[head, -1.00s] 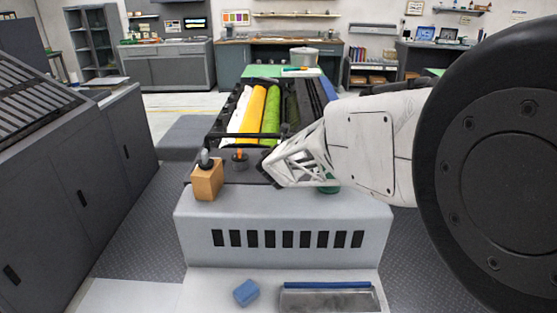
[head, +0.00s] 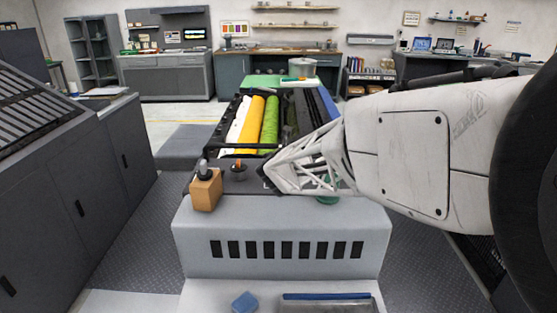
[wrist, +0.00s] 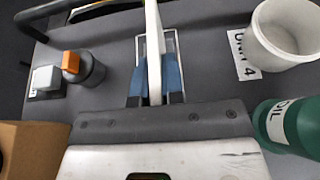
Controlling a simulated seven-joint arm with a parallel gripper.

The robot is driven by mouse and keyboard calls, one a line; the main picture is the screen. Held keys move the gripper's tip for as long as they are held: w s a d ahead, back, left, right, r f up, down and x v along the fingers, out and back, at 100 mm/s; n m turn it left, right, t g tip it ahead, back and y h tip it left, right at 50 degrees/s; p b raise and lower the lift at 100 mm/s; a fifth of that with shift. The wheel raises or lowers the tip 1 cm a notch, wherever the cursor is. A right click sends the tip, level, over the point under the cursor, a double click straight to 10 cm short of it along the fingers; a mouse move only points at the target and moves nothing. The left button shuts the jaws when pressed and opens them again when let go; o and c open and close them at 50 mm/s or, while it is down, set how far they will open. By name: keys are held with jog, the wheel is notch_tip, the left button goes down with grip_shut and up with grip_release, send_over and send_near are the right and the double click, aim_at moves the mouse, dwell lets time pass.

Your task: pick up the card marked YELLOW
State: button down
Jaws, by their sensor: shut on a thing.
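In the wrist view, my gripper (wrist: 155,82) has its two blue fingers shut on a thin white card (wrist: 153,38), seen almost edge-on. The card's face is turned away, so no marking can be read. Below it is a pale rectangular frame (wrist: 169,44) on the dark top; I cannot tell whether the card touches it. In the head view, my white lattice wrist hides the fingers and the card.
Near the gripper are a white cup (wrist: 284,38), a UNIT 4 label (wrist: 243,56), a green OIL container (wrist: 288,127), an orange-capped bottle (wrist: 84,72) and a brown block (wrist: 25,150). White, yellow and green rollers (head: 252,125) lie beyond in the head view.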

jog(key=s+d+r, duration=0.1)
jog(key=s+d, duration=0.2)
jog(key=s, duration=0.9)
jog(key=shift+r, duration=0.1)
dwell(0.4)
